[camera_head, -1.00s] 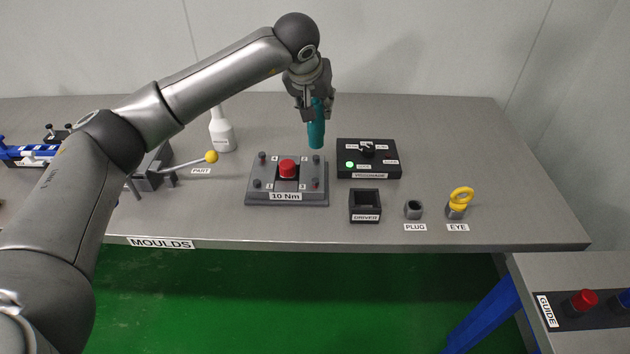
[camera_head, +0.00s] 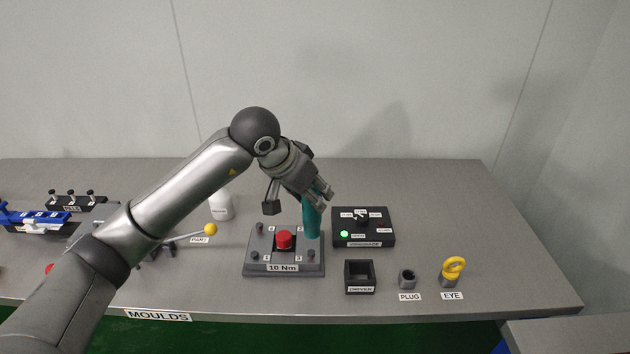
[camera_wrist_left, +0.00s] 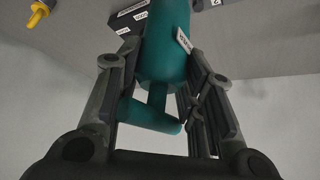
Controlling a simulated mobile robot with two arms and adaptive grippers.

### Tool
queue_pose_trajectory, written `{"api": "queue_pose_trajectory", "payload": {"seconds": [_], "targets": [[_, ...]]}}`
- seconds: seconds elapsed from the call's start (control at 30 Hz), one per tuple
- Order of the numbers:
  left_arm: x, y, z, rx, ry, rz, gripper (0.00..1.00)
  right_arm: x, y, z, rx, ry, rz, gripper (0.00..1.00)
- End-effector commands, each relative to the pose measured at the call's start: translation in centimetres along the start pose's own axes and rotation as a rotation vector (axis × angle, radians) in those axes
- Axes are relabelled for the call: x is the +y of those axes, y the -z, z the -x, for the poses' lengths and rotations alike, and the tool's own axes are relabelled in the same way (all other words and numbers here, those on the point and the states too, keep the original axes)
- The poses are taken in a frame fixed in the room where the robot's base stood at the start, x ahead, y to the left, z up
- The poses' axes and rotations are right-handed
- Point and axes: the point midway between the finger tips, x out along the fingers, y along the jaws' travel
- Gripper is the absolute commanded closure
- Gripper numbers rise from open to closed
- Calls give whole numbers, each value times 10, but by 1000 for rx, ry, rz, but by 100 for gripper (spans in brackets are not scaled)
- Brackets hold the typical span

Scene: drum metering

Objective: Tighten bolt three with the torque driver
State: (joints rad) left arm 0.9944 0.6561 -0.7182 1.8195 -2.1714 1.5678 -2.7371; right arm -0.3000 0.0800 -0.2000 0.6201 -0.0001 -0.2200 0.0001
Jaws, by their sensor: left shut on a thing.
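The teal torque driver (camera_head: 312,218) is held in my left gripper (camera_head: 315,190), whose fingers are shut around its body. In the left wrist view the driver (camera_wrist_left: 165,45) runs away between the two fingers. The driver stands nearly upright, slightly tilted, at the back right corner of the grey bolt plate (camera_head: 262,272), marked 10 Nm. The other corner bolts and a red button (camera_head: 284,240) in the middle show. My right gripper is not in view.
A black box (camera_head: 375,241) with a knob and lit green lamp stands close right of the driver. In front are the empty driver holder (camera_head: 360,277), plug (camera_head: 407,279) and yellow eye (camera_head: 453,268). A white bottle (camera_head: 221,207) and yellow-knobbed lever (camera_head: 210,230) are left.

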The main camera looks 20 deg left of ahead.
Motion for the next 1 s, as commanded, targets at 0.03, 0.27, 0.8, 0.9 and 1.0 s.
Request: {"api": "queue_pose_trajectory", "payload": {"seconds": [0.03, 0.27, 0.8, 0.9, 1.0], "targets": [[1, 0, 5, 5, -6, -12, 93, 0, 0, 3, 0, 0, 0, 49], [2, -6, 3, 8, -12, -30, 93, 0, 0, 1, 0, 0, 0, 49], [1, -30, -34, 8, -13, -27, 93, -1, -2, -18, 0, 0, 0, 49], [0, -33, -40, 9, -9, -30, 93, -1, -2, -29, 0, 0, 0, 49], [0, -34, -42, 10, -10, -28, 93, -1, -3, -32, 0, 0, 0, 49]]}}
